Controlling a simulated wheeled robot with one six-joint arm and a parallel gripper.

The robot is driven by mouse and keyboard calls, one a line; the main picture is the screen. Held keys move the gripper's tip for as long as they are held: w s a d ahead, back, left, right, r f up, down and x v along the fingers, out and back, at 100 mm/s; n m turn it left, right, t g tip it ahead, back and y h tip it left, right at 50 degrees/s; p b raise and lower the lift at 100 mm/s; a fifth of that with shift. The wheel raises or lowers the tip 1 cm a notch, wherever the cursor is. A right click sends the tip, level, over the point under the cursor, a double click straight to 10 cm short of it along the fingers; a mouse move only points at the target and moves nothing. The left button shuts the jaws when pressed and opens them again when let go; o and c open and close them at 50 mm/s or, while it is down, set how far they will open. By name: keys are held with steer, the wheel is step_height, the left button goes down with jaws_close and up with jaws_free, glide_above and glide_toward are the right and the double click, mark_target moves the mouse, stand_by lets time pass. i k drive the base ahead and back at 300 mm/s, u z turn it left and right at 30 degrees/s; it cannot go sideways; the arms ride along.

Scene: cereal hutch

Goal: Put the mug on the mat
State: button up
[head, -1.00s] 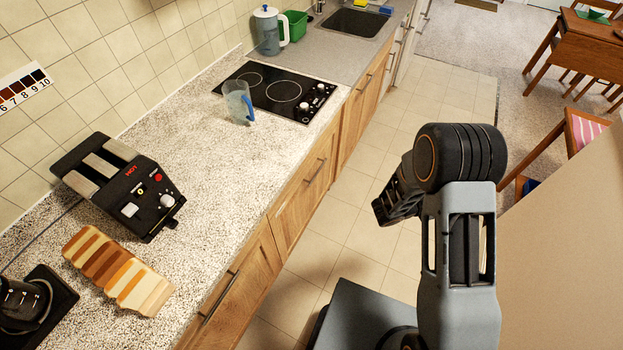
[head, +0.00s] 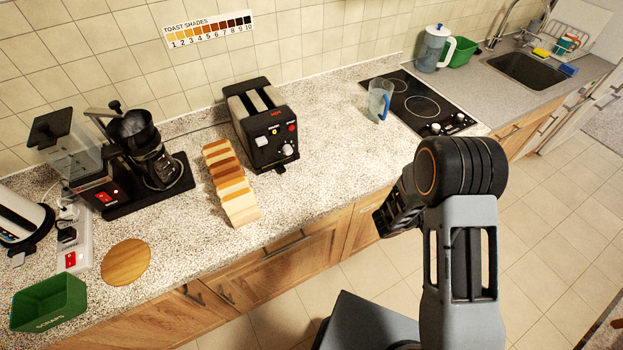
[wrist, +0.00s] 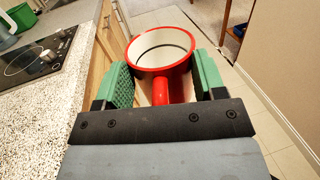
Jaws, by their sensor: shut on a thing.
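The mug is upright or nearly so, held out over the floor beside the counter. In the head view, my arm hides the mug and fingertips. A round tan mat (head: 125,262) lies bare on the counter at the lower left, far from my gripper.
Around the mat are a green bin (head: 50,303), a power strip (head: 75,245), a coffee maker (head: 140,160) and sliced bread (head: 230,185). A toaster (head: 262,125), a glass jug (head: 379,100) and a hob (head: 420,105) stand farther right. The counter front between bread and hob is clear.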

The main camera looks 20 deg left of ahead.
mark_target(123, 267)
steer(key=u, duration=4.05)
